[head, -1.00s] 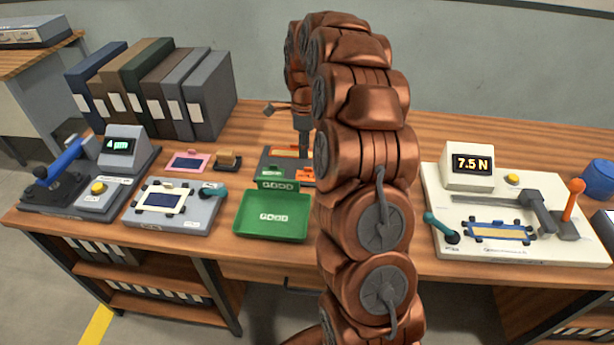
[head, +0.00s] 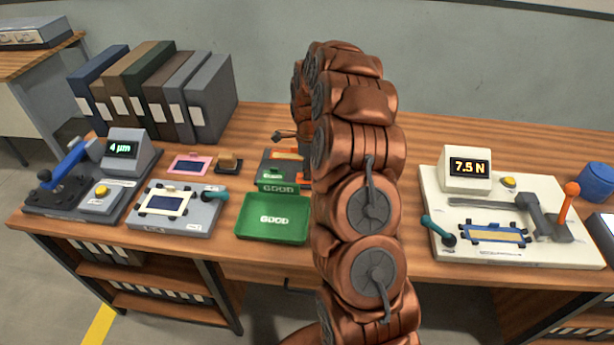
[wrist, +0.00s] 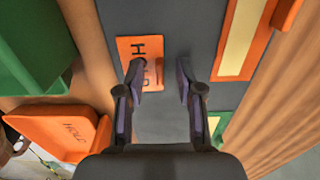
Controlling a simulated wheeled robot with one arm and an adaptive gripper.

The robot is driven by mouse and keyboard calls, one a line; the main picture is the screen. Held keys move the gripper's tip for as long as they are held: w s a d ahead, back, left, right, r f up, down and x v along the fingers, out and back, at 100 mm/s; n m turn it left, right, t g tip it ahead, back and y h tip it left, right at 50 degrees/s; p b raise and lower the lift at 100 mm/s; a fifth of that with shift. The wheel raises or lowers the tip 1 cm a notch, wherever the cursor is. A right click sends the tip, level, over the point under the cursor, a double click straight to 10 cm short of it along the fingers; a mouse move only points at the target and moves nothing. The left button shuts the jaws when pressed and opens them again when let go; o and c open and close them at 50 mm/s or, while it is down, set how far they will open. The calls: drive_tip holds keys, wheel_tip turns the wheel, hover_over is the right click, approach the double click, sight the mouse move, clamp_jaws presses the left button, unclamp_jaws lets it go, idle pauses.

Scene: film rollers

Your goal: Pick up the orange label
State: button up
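The orange label (wrist: 140,50), printed HOLD, lies flat on a dark grey holder (wrist: 190,30) in the wrist view. My gripper (wrist: 158,72) is open with nothing between its fingers. The left finger overlaps the lower part of the label in the picture; the right finger is beyond its right edge, over the grey surface. I cannot tell how high the fingertips are above it. In the head view my arm hides the label and most of the gripper.
An orange HOLD tray (wrist: 70,135) and a green tray (wrist: 35,60) lie to the left. A tester reading 7.5 N (head: 468,167) stands farther right on the bench.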

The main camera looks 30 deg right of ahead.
clamp_jaws()
drive_tip(key=shift+r, duration=0.15)
